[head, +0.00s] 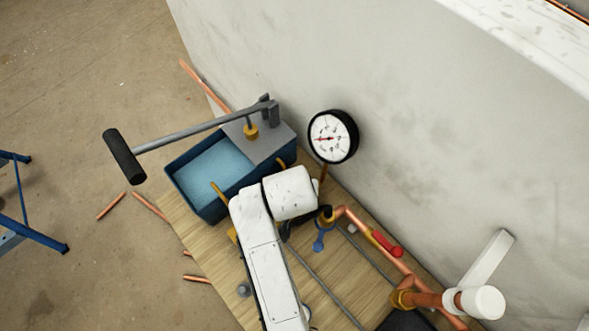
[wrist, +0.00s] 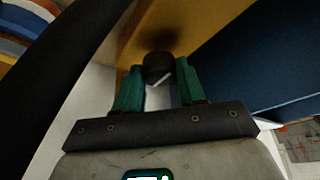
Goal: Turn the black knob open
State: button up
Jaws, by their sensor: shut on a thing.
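In the wrist view the black knob (wrist: 158,66) is a short dark cylinder with a pale line on its face. It sits in front of an ochre-brown surface. My gripper (wrist: 159,84) has its two green fingers on either side of the knob, shut on it. In the head view my white arm covers the spot beside the blue pump tank (head: 183,191), so the knob and my fingers are hidden there.
The pump's long lever (head: 190,133) reaches out over the tank. A pressure gauge (head: 331,138) stands by the grey wall (head: 400,80). Copper pipes (head: 362,228) with a red handle (head: 386,244) and a blue handle (head: 320,240) lie right of my arm.

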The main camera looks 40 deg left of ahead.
dwell(0.4)
jog(key=o, duration=1)
jog(key=shift+o, duration=0.2)
jog(key=shift+r, duration=0.1)
jog(key=b+v, duration=0.1)
jog(key=v, duration=0.9)
jog(key=shift+d+r, duration=0.15)
jog(key=shift+r, duration=0.1)
jog(key=shift+s, duration=0.1)
